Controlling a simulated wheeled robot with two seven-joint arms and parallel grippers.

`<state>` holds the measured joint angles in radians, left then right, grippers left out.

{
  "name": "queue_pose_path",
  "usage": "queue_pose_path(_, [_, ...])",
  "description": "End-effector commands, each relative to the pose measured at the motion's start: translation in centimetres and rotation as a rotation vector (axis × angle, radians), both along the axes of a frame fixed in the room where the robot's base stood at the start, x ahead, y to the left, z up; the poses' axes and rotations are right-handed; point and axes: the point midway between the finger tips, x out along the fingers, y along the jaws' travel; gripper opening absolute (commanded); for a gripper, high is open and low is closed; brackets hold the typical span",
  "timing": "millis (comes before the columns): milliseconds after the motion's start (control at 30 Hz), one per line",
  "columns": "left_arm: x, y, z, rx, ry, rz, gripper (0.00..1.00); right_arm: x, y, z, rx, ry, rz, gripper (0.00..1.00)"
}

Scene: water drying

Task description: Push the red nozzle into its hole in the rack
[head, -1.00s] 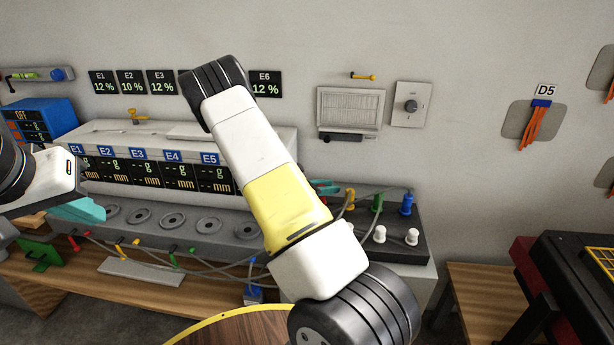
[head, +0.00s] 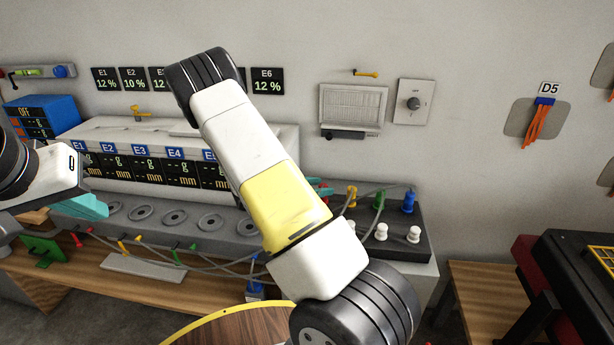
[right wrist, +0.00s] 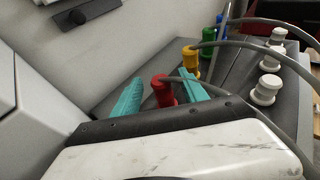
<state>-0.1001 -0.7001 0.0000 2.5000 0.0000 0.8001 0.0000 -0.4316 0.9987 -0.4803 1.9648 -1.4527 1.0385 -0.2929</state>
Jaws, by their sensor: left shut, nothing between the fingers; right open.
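The red nozzle (right wrist: 163,92) stands upright at the dark rack (right wrist: 122,97), between the two teal fingers of my right gripper (right wrist: 160,95). The fingers are open, one on each side, with gaps visible. Its lower end is hidden by my gripper body, so I cannot tell how deep it sits. In the head view a small bit of the red nozzle (head: 323,183) shows beside my right forearm, at the left part of the rack (head: 426,243). My left gripper (head: 88,206) is shut and empty at the left, near the grey bench unit.
Yellow (right wrist: 190,62), green (right wrist: 208,45) and blue (head: 409,201) nozzles stand in the rack's back row. White knobs (right wrist: 265,90) stand along its front. Grey hoses (right wrist: 262,52) arch over the rack. A grey unit with round wells (head: 174,218) lies to the left.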

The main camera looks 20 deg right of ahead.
Motion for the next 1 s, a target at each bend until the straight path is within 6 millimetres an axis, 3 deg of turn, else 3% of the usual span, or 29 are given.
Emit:
queue_pose_path(100, [0.0, 0.0, 0.0, 0.0, 0.0, 0.0, 0.0, -0.3, 1.7, 0.6, 0.0, -0.002, 0.002, 0.51])
queue_pose_path(300, [0.0, 0.0, 0.0, 0.0, 0.0, 0.0, 0.0, -0.6, 2.9, 1.0, -0.001, 0.0, -0.001, 0.51])
queue_pose_path(800, [0.0, 0.0, 0.0, 0.0, 0.0, 0.0, 0.0, -0.7, 2.9, 1.1, 0.01, -0.008, -0.01, 0.51])
queue_pose_path(1000, [0.0, 0.0, 0.0, 0.0, 0.0, 0.0, 0.0, -3.2, 2.9, 3.3, 0.152, -0.111, -0.149, 0.51])
